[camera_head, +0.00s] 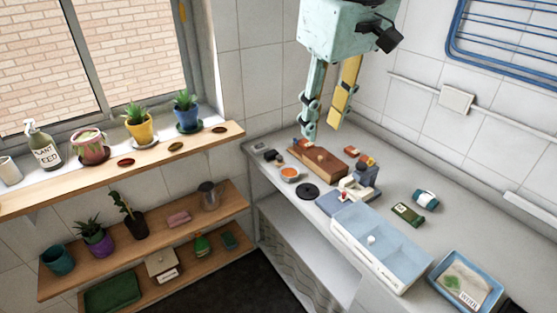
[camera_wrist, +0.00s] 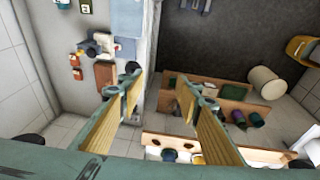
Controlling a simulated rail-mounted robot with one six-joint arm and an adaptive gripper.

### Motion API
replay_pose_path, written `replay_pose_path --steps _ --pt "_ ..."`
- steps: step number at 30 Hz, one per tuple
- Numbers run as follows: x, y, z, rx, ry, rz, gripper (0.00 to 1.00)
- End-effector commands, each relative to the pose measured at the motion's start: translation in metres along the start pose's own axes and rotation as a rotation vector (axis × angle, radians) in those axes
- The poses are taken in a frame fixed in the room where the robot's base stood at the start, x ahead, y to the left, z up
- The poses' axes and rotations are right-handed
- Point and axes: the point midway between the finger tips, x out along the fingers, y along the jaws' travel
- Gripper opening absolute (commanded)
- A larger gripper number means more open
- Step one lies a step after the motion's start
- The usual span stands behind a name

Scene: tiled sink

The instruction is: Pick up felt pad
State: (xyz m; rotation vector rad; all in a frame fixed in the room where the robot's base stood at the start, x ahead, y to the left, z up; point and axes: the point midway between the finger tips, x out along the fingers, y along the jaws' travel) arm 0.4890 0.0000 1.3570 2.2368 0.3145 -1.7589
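No object is clearly marked as the felt pad. A flat black round disc (camera_head: 308,191) lies near the counter's front edge and may be it; I cannot tell for sure. The disc also seems to show in the wrist view (camera_wrist: 132,67), beside my left fingertip in the picture. My gripper (camera_head: 319,130) hangs above the back part of the counter, fingers pointing down, one teal and one yellow in the head view. In the wrist view my gripper (camera_wrist: 158,88) has its fingers wide apart with nothing between them.
The counter (camera_head: 395,187) holds a brown wooden block (camera_head: 320,160), an orange-filled dish (camera_head: 290,174), a grey-blue device (camera_head: 358,188), a divided pale-blue tray (camera_head: 345,240), a green box (camera_head: 408,214) and a blue tray (camera_head: 436,279). Shelves (camera_head: 225,134) with plants stand at left.

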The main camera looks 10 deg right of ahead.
Motion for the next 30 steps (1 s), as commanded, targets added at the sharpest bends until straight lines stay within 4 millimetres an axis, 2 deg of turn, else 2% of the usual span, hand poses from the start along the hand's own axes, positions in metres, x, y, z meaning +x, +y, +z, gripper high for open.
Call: replay_pose_path --steps 16,30 --pt "0.033 0.033 -0.089 -0.151 -0.042 -0.019 0.31" --pt "0.077 0.058 -0.158 -0.281 -0.074 -0.04 0.31"
